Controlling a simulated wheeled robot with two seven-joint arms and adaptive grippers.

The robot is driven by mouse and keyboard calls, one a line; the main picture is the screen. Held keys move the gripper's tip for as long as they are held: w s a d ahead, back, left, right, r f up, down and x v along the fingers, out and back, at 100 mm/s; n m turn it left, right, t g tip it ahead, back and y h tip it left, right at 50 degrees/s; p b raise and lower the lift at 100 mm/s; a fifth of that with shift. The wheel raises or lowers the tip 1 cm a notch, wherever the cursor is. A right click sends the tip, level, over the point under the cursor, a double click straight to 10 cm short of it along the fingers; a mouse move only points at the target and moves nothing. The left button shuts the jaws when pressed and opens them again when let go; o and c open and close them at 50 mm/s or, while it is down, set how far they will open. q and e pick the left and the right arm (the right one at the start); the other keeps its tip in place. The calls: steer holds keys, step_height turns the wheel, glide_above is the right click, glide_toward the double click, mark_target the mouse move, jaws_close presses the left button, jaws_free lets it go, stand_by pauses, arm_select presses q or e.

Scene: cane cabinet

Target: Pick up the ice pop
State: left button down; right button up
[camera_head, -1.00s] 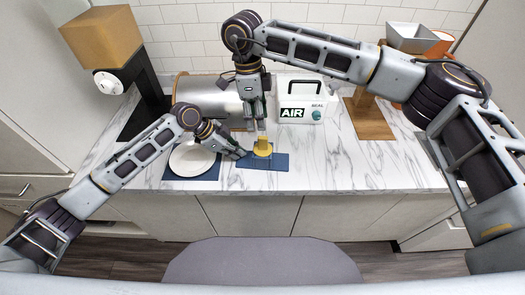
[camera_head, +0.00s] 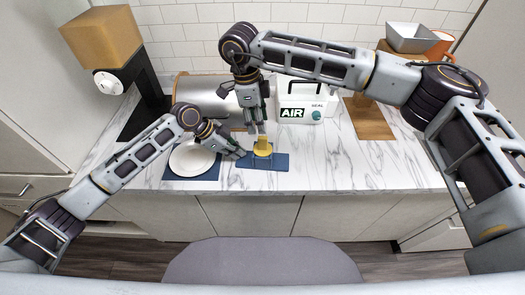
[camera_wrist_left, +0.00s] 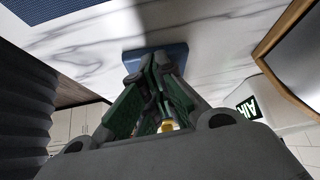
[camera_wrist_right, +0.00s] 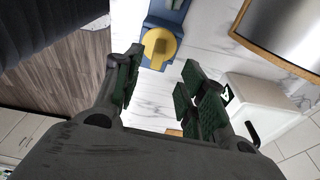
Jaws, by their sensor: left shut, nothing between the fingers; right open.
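A yellow piece, which looks like the ice pop (camera_head: 263,149), stands on a blue mat (camera_head: 278,164) on the marble counter. In the right wrist view it shows as a yellow round base with a raised part (camera_wrist_right: 160,46). My right gripper (camera_head: 257,130) points down just above it, open; in the right wrist view the piece lies ahead of the spread fingers. My left gripper (camera_head: 242,153) is shut and empty, low at the left edge of the mat. A little yellow shows between its fingers in the left wrist view. I cannot tell whether any finger touches the piece.
A white plate (camera_head: 190,160) on another blue mat (camera_head: 206,174) is at left, partly behind my left arm.

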mark_target(262, 137)
steer(key=shift+d+f, duration=0.15)
steer(key=shift+f, duration=0.75)
steer(key=shift+d+f, duration=0.15)
steer(key=shift+f, duration=0.7)
steer(key=shift+s+d+f, duration=0.1)
steer(key=shift+d+f, duration=0.05)
steer(key=shift+f, duration=0.7)
steer(key=shift+s+d+f, duration=0.1)
steer(key=shift+d+f, duration=0.1)
steer(key=shift+f, duration=0.65)
steer(key=shift+d+f, duration=0.15)
steer(key=shift+f, duration=0.7)
jaws_close()
